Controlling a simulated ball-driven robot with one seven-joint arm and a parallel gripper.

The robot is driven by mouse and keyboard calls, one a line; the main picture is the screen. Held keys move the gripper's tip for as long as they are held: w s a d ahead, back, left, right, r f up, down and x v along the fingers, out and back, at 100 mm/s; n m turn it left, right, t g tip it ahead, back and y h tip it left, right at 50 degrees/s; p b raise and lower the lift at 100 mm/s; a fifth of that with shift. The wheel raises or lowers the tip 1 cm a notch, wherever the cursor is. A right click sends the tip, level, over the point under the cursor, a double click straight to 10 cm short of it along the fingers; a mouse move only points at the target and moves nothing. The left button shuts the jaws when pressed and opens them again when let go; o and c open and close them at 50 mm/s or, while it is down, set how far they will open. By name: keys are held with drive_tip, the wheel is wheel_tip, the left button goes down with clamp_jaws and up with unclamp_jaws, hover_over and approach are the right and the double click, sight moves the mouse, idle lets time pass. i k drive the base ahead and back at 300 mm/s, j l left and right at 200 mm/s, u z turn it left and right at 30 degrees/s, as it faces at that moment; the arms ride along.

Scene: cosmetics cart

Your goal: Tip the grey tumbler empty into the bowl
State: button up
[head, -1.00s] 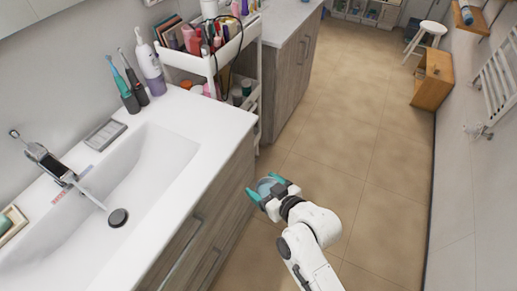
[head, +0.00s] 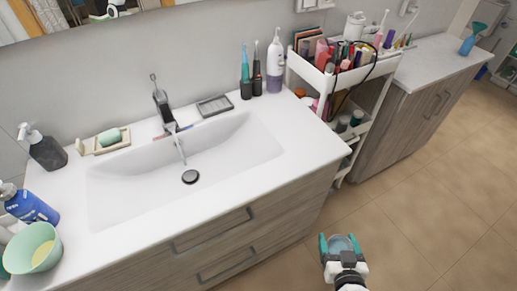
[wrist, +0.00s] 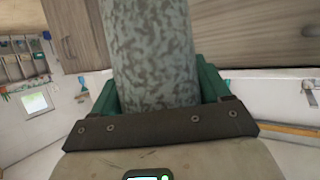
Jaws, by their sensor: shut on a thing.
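My gripper (head: 340,246) is at the lower right of the head view, out over the floor in front of the sink cabinet. Its teal fingers are shut on the grey tumbler (head: 342,242), which looks pale blue-grey from above. In the wrist view the tumbler (wrist: 150,50) is a speckled grey cylinder between the fingers. Its contents cannot be made out.
The white sink counter (head: 290,180) lies between the tumbler and the bowl, its front edge facing me. A blue bottle (head: 32,207) and a dark soap pump (head: 45,150) stand near the bowl. A loaded white cart (head: 310,72) stands at the right. The floor (head: 420,220) is clear.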

sight(37, 247)
drive_tip(key=k+l+u, duration=0.1)
drive_tip(key=l+u, duration=0.35)
drive_tip(key=u, duration=1)
